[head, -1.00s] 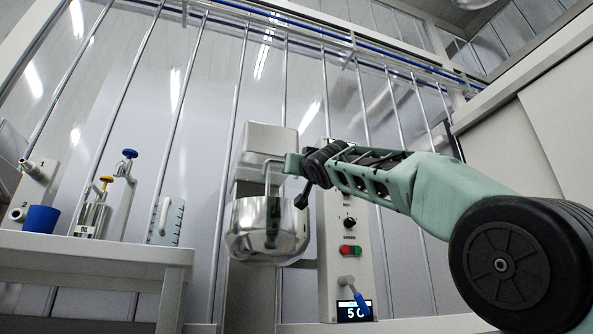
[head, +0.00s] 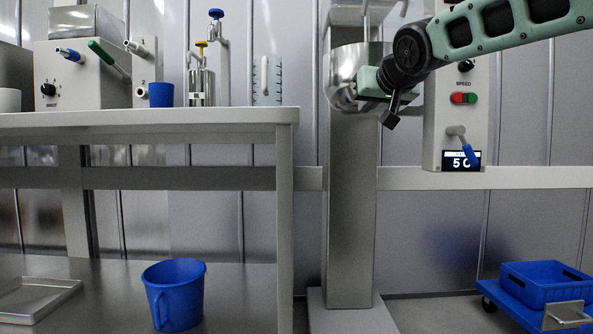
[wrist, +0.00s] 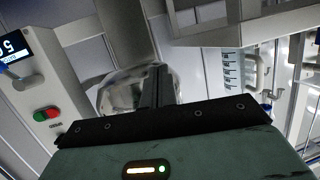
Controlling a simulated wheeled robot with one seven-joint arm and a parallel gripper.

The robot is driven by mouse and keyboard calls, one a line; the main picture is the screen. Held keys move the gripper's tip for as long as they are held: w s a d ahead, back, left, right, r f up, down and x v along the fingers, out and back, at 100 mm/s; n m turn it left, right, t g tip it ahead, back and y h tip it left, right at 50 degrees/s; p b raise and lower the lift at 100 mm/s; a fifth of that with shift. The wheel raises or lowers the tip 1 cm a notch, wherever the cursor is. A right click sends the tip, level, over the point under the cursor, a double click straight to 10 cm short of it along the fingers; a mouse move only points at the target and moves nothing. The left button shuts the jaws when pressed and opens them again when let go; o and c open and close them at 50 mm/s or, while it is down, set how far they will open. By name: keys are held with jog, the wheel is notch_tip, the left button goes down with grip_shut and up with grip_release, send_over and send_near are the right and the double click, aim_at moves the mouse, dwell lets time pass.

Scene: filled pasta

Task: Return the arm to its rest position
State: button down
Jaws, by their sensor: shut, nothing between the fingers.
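My gripper (head: 392,112) is shut and empty at the upper right of the head view. It hangs at the end of my green arm, in front of the shiny metal mixer bowl (head: 343,68), and partly hides it. I cannot tell from this view whether it touches the bowl. In the wrist view its dark closed fingers (wrist: 153,85) stand upright in the middle, with the shiny bowl (wrist: 118,92) behind them.
A mixer panel (head: 460,115) with buttons and a blue-handled lever stands right of the bowl. A table (head: 140,120) on the left carries a blue cup (head: 161,95) and dispensers. A blue bucket (head: 174,293) stands below. A blue cart (head: 540,285) is at lower right.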

jog(key=s+a+f+n+g+p, duration=0.2)
jog(key=s+a+f+g+p, duration=0.2)
jog(key=s+f, duration=0.45)
jog(key=s+a+f+n+g+p, duration=0.1)
jog(key=s+a+f+g+p, duration=0.25)
jog(key=s+f, duration=0.45)
jog(key=s+d+f+n+g+h+p, duration=0.1)
jog(key=s+d+f+g+p, duration=0.15)
jog(key=s, duration=0.65)
jog(key=s+d+f+n+g+p, duration=0.1)
jog(key=s+d+f+g+p, duration=0.15)
jog(key=s, duration=0.55)
jog(key=s+d+f+n+g+h+p, duration=0.1)
jog(key=s+d+f+g+p, duration=0.2)
jog(key=s, duration=0.6)
notch_tip(320, 180, up, 37)
jog(key=a+p, duration=0.1)
jog(key=p, duration=3.6)
jog(key=shift+w+a+t, duration=0.2)
jog(key=shift+a+t, duration=0.15)
jog(key=shift+t, duration=0.1)
